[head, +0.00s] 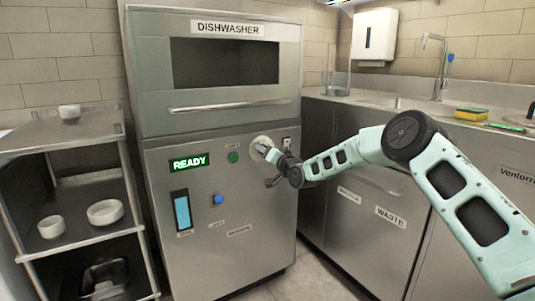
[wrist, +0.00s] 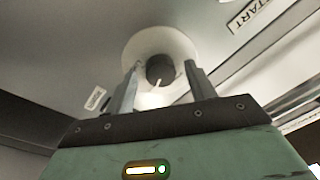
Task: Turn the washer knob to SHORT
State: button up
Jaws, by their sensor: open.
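The washer is a steel dishwasher (head: 218,215) with a lit READY display (head: 188,163). Its knob shows in the wrist view as a dark round grip (wrist: 160,67) with a pale pointer, on a white round dial (wrist: 160,42). The dial also shows in the head view (head: 260,142), partly covered by my gripper (head: 268,153). In the wrist view my gripper (wrist: 163,84) is open, with one finger on each side of the knob and visible gaps between. I cannot read any SHORT mark or the knob's exact setting.
A START label (wrist: 248,14) lies right of the dial in the wrist view. A green light (head: 233,157) and a blue button (head: 218,199) are on the panel. A shelf rack (head: 75,195) with white bowls stands at left. A sink counter (head: 350,100) is at right.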

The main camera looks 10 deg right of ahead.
jog(key=p+v, duration=0.3)
jog(key=v, duration=1.4)
jog(key=shift+s+d, duration=0.15)
jog(key=s+a+n+g, duration=0.7)
jog(key=s+a+g, duration=0.3)
jog(key=s+a, duration=0.8)
jog(key=s+d+r+n+g+h, duration=0.1)
jog(key=s+d+n+g+h, duration=0.2)
jog(key=s, duration=1.3)
jog(key=s+d+n+g+h, duration=0.1)
jog(key=s+d+g+h, duration=0.3)
jog(key=s, duration=1.1)
notch_tip(320, 180, up, 28)
jog(key=a+y+p, duration=0.1)
jog(key=p, duration=2.6)
jog(key=shift+w+f+g+y+p, duration=0.15)
jog(key=shift+w+g+y+p, duration=0.1)
jog(key=shift+g+y+p, duration=0.05)
